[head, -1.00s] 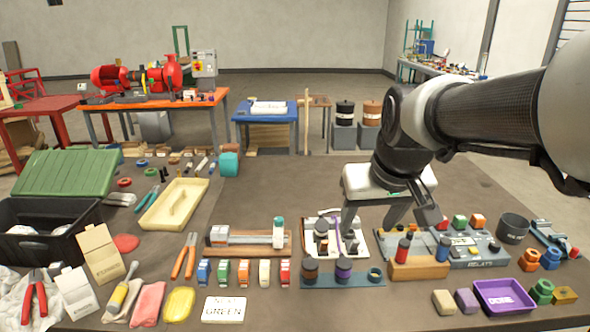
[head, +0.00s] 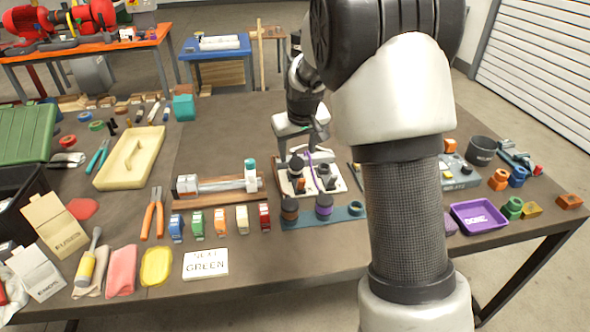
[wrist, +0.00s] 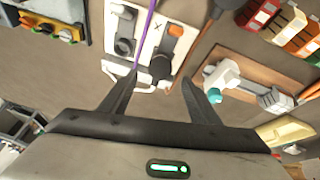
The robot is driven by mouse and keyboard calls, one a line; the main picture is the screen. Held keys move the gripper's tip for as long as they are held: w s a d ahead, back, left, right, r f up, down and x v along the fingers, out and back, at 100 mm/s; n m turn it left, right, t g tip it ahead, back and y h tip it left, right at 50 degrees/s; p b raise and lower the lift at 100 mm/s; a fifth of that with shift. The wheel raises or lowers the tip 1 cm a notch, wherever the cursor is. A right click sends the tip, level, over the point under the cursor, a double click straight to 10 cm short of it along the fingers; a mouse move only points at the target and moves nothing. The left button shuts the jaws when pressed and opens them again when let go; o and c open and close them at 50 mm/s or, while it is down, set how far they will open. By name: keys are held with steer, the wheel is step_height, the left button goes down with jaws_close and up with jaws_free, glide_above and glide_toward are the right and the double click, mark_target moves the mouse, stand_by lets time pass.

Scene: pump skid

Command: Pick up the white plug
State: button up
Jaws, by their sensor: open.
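A white panel (head: 338,187) lies on the table in the head view. It also shows in the wrist view (wrist: 140,42) with dark round fittings, an orange piece and a purple cable (wrist: 147,30). I cannot clearly pick out a white plug; one may be hidden or blend with the white panel. My gripper (head: 304,146) is open above the panel's far side. In the wrist view my gripper (wrist: 161,78) has its fingers apart near the panel's edge, with a dark cylindrical fitting (wrist: 162,66) between and beyond the tips. Nothing is visibly held.
A wooden board with a white-and-teal fitting (head: 250,170) stands left of the panel. A blue strip with dark knobs (head: 345,213) lies in front. Several coloured blocks (head: 220,220) stand front left. A purple tray (head: 479,216) is right. My arm hides table between.

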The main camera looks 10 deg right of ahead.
mark_target(296, 161)
steer(key=b+x, duration=0.1)
steer(key=x, duration=0.7)
steer(key=c, duration=1.3)
steer(key=shift+o, duration=0.2)
step_height(296, 161, up, 10)
steer(key=shift+r+p, duration=0.1)
steer(key=shift+p, duration=0.7)
